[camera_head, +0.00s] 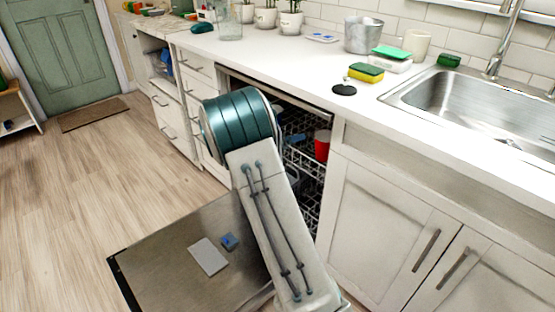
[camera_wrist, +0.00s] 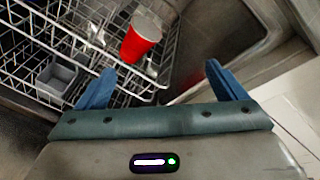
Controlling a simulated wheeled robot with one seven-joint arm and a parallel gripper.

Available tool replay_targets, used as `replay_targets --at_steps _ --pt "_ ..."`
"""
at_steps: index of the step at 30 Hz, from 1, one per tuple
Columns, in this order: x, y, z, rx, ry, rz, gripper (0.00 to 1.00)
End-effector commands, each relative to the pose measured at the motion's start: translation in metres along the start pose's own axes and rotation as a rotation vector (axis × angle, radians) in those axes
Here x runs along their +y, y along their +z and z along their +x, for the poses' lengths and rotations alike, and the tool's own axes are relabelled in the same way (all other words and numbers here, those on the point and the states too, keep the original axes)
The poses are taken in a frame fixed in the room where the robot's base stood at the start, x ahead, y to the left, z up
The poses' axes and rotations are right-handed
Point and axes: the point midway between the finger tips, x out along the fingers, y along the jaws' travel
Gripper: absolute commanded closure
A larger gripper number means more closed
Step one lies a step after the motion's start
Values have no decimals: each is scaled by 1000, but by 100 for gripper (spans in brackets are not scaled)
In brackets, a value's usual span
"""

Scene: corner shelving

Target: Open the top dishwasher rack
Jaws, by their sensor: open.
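The dishwasher stands open under the counter, its door (camera_head: 185,262) folded down flat. The top dishwasher rack (camera_head: 304,160) is a wire rack inside the cavity, partly hidden behind my arm in the head view. In the wrist view the wire rack (camera_wrist: 62,62) fills the upper left. A red cup (camera_wrist: 141,38) sits on the rack; it also shows in the head view (camera_head: 322,145). My gripper (camera_wrist: 163,88) shows in the wrist view with its two blue fingers spread wide and nothing between them. Its fingertips point toward the rack near the cup. Contact with the wires cannot be told.
A grey basket (camera_wrist: 57,78) sits at the rack's left. A dishwasher side wall (camera_wrist: 225,35) lies right of the fingers. Cabinets (camera_head: 390,230) stand right of the opening and drawers (camera_head: 197,95) left. The floor (camera_head: 60,190) at left is clear.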

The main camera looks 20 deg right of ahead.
Motion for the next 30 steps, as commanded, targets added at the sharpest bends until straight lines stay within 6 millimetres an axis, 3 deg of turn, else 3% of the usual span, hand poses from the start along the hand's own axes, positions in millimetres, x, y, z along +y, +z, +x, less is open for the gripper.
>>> replay_targets --at_steps 1,6,9,12,20,30 --pt "39 -16 15 -65 -5 -134 9" --pt "121 -28 37 -274 -37 -531 9" --pt "158 -35 43 -368 -59 -702 9" --pt "182 -40 46 -433 -77 -816 9" --pt "199 -37 58 -478 -93 -893 9" --pt "206 -11 114 -475 -92 -888 9"
